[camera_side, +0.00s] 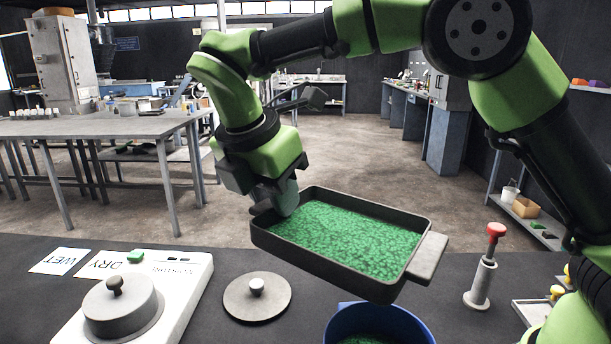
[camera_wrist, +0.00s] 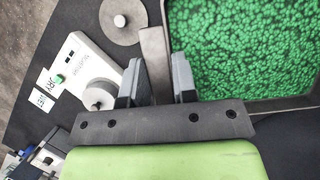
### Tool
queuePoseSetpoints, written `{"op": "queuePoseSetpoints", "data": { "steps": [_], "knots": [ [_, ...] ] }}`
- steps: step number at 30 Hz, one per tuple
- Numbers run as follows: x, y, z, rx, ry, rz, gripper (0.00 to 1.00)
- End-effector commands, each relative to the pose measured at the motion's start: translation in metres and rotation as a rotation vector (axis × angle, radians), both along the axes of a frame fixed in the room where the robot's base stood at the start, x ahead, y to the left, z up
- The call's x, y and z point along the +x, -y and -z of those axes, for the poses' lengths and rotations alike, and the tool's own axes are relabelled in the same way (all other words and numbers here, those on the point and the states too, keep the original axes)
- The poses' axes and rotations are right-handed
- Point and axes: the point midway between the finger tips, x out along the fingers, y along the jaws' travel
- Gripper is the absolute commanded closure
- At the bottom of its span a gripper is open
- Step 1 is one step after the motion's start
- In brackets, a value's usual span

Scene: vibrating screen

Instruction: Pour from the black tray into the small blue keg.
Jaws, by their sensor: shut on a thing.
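The black tray (camera_side: 336,268) is full of green granules (camera_side: 350,238) and hangs in the air above the table, tilted a little down toward the right. My gripper (camera_side: 276,200) is shut on the tray's left end handle; in the wrist view the handle (camera_wrist: 153,62) sits between the two fingers (camera_wrist: 158,85). The small blue keg (camera_side: 345,322) stands at the front edge of the side view, below the tray's right front corner and cut off by the picture edge. Some green shows inside it. The keg is not visible in the wrist view.
A grey round lid (camera_side: 257,298) lies on the dark table left of the keg. A white machine (camera_side: 185,275) with a lidded grey bowl (camera_side: 122,308) stands at the left, by WET and DRY cards (camera_side: 60,261). A red-knobbed post (camera_side: 483,275) stands at the right.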

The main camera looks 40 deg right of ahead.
Motion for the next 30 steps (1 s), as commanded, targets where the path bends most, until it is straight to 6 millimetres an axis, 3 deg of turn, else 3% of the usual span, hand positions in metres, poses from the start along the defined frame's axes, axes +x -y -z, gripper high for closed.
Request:
{"op": "queuePoseSetpoints", "data": {
  "steps": [3,12,24,30],
  "knots": [
    [-0.015,-0.031,0.000,0.001,-0.001,0.143,1.00],
    [-0.049,-0.079,0.000,0.002,-0.002,0.412,1.00],
    [-0.047,-0.074,0.046,0.000,-0.005,0.405,1.00],
    [-0.048,-0.067,0.046,0.055,-0.004,0.406,1.00]
  ]
}}
